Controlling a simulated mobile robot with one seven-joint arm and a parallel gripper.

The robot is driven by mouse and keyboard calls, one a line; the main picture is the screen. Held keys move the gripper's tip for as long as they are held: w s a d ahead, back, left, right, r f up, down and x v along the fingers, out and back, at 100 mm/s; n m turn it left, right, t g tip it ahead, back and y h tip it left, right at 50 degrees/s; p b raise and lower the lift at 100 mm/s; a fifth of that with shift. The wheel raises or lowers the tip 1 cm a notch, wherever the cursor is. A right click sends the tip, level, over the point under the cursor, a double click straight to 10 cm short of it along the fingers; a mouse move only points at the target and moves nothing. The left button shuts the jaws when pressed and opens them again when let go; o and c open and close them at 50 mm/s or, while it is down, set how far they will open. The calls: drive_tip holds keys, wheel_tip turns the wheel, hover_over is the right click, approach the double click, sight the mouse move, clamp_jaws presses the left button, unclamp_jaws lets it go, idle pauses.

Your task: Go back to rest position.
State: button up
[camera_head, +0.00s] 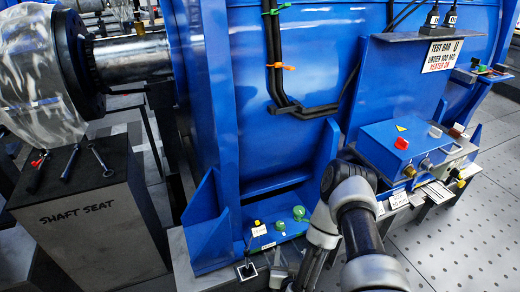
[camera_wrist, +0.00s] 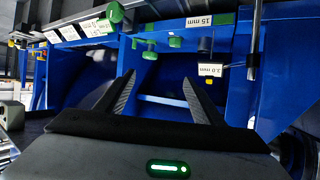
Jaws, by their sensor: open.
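My gripper (camera_wrist: 158,95) shows in the wrist view with its two dark fingers spread apart and nothing between them. Beyond the fingers is the blue motor frame (camera_wrist: 160,75). In the head view my arm reaches from the bottom right toward the lower part of the blue motor (camera_head: 275,150).
Green knobs (camera_head: 299,212) and small labels sit on the motor's foot. A blue terminal box (camera_head: 400,145) with coloured caps is close to my arm. A shaft seat block (camera_head: 85,215) with tools stands at left. Perforated floor (camera_head: 465,235) is open at right.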

drive_tip(key=w+r+n+g+y, duration=0.1)
drive_tip(key=w+r, duration=0.5)
drive_tip(key=r, duration=0.3)
drive_tip(key=w+r+n+g+y, duration=0.1)
drive_tip(key=w+r, duration=0.4)
drive_tip(key=r, duration=0.3)
drive_tip(key=s+r+g, duration=0.2)
drive_tip(key=s+r, duration=0.1)
drive_tip(key=r, duration=1.2)
drive_tip(key=s+d+r+g, duration=0.2)
drive_tip(key=s+r, duration=0.6)
drive_tip(key=s, duration=0.5)
drive_tip(key=s+d+r+g, duration=0.1)
drive_tip(key=s+r, duration=0.7)
drive_tip(key=s, duration=0.6)
wheel_tip(320, 180, up, 22)
drive_tip(key=p, duration=2.3)
drive_tip(key=shift+w+d+r, duration=0.2)
drive_tip(key=shift+w+r, duration=0.05)
drive_tip(key=shift+w, duration=0.1)
drive_tip(key=shift+d, duration=0.1)
